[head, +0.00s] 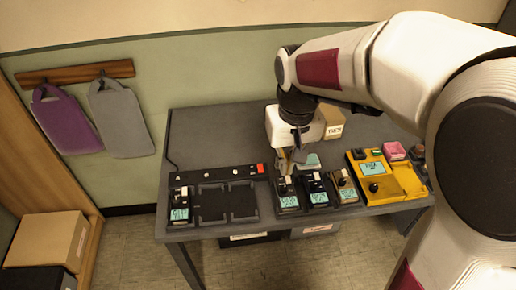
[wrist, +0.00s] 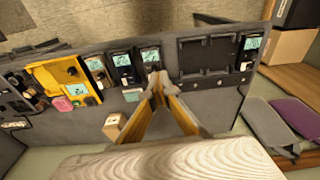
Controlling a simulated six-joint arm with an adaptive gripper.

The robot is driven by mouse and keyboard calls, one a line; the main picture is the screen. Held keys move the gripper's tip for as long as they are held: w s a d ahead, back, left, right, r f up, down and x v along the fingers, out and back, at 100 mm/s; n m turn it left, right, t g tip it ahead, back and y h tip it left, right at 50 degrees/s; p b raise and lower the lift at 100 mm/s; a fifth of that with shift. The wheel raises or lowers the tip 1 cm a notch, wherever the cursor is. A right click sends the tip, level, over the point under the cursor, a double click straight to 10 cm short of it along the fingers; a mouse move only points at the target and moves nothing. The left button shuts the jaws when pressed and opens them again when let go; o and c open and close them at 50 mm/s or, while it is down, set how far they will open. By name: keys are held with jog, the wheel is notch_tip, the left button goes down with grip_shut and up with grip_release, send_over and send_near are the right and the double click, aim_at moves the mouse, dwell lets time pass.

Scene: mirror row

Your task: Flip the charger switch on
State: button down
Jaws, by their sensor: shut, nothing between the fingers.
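The charger (head: 198,204) is a dark rack with bays at the table's front left. In the wrist view the charger (wrist: 206,57) lies just ahead and right of the fingertips. A red switch (head: 260,168) sits at the right end of its back strip; I cannot make out its position, nor find it in the wrist view. A handset with a lit display (head: 180,212) stands in the leftmost bay; the other bays look empty. My gripper (head: 285,167) is shut and empty, right of the red switch and above the handsets. Its fingers (wrist: 158,84) meet in the wrist view.
Black handsets (head: 289,201) (head: 318,197) and a tan one (head: 346,188) stand right of the charger. A cardboard box (head: 332,128) stands at the back. The back left of the grey table (head: 215,135) is clear.

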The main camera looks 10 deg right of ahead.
jog(key=w+a+f, duration=0.3)
jog(key=w+f, duration=0.2)
jog(key=w, duration=0.6)
jog(key=r, duration=0.2)
send_over(260, 164)
jog(key=s, duration=0.3)
jog(key=shift+w+f+m, duration=0.2)
jog(key=shift+f+m, duration=0.05)
jog(key=shift+m, duration=0.15)
jog(key=shift+f, duration=0.15)
jog(key=f, duration=0.4)
jog(key=w+f, duration=0.1)
jog(key=f, duration=0.4)
jog(key=w+f, duration=0.1)
jog(key=f, duration=0.3)
jog(key=shift+f, duration=0.3)
jog(key=shift+w+f, duration=0.1)
jog(key=shift+f, duration=0.3)
